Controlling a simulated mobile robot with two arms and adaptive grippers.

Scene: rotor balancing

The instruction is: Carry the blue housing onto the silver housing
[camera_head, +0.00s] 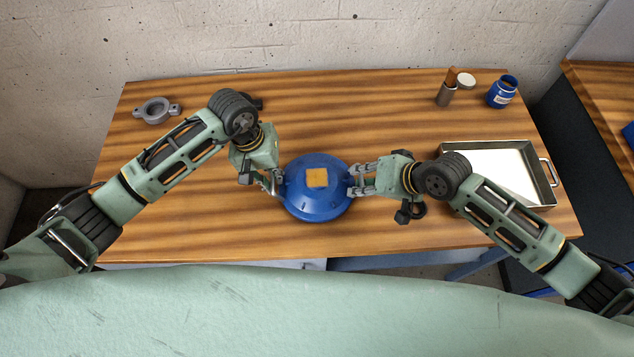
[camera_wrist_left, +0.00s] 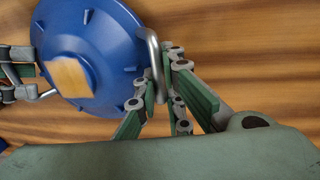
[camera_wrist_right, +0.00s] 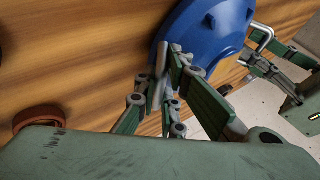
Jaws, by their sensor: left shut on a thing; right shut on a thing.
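The blue housing (camera_head: 320,209) is a round dome with a yellow square patch on top and a metal handle on each side. It is at the middle of the table's front part. My left gripper (camera_head: 277,182) is shut on its left handle, seen in the left wrist view (camera_wrist_left: 155,60). My right gripper (camera_head: 353,180) is shut on its right handle, seen in the right wrist view (camera_wrist_right: 160,62). I cannot tell whether the housing rests on the table or hangs just above it. A silver housing is not clearly visible; anything under the blue dome is hidden.
A grey ring part (camera_head: 157,110) with two ears lies at the back left. A metal tray (camera_head: 549,181) is at the right. The table's back middle is clear.

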